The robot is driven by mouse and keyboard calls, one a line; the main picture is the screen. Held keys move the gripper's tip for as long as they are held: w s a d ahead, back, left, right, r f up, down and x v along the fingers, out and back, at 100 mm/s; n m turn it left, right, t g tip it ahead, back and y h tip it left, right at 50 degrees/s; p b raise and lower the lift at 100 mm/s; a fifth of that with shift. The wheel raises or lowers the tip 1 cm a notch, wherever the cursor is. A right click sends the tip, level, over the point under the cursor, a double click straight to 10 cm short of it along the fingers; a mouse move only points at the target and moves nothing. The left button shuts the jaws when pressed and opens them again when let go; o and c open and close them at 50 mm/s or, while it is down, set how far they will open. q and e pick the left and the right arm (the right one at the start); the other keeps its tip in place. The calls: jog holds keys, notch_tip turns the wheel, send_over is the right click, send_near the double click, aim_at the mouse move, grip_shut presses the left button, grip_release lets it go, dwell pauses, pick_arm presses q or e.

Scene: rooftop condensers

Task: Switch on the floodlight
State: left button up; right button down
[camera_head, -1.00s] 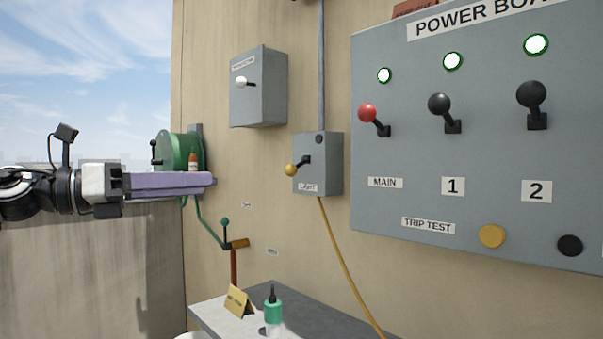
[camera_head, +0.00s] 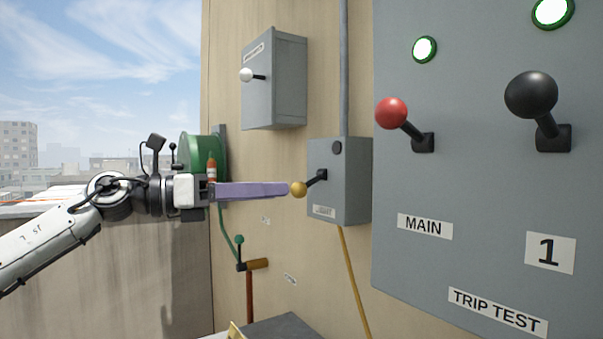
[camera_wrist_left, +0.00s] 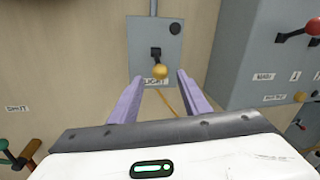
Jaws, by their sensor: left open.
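The grey switch box (camera_head: 352,185) with a small label, which read LIGHT earlier, is on the wall. Its short black lever ends in a yellow ball knob (camera_head: 298,189) and points outward and slightly down. A round lamp (camera_head: 337,147) on the box is dark. My left gripper (camera_head: 284,189) has long purple fingers pointing at the knob, their tips close to it. In the left wrist view the fingers are apart, and the yellow knob (camera_wrist_left: 160,72) shows in line with the gap between their tips. I cannot tell if they touch it. My right gripper is not in view.
The power board (camera_head: 400,270) stands close on the right, with a red-knobbed MAIN lever (camera_head: 392,113), a black lever (camera_head: 531,95) and green lamps. A grey box (camera_head: 287,85) with a white-knobbed lever is above left. A green reel (camera_head: 196,147) and a brown handle (camera_head: 258,264) are behind and below.

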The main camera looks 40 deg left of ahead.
aim_at(299, 187)
pick_arm(q)
jog(key=p+x, duration=0.2)
jog(key=x, duration=0.1)
jog(key=p+x, duration=0.2)
jog(key=shift+w+d+r, duration=0.25)
jog(key=shift+w, duration=0.05)
jog(key=shift+w+d+f+p, duration=0.2)
jog(key=shift+w+p, duration=0.1)
jog(key=shift+w, duration=0.1)
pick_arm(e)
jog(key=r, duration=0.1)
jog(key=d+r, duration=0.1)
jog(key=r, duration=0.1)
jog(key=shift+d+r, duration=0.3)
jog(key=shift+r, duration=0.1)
pick_arm(q)
grip_shut()
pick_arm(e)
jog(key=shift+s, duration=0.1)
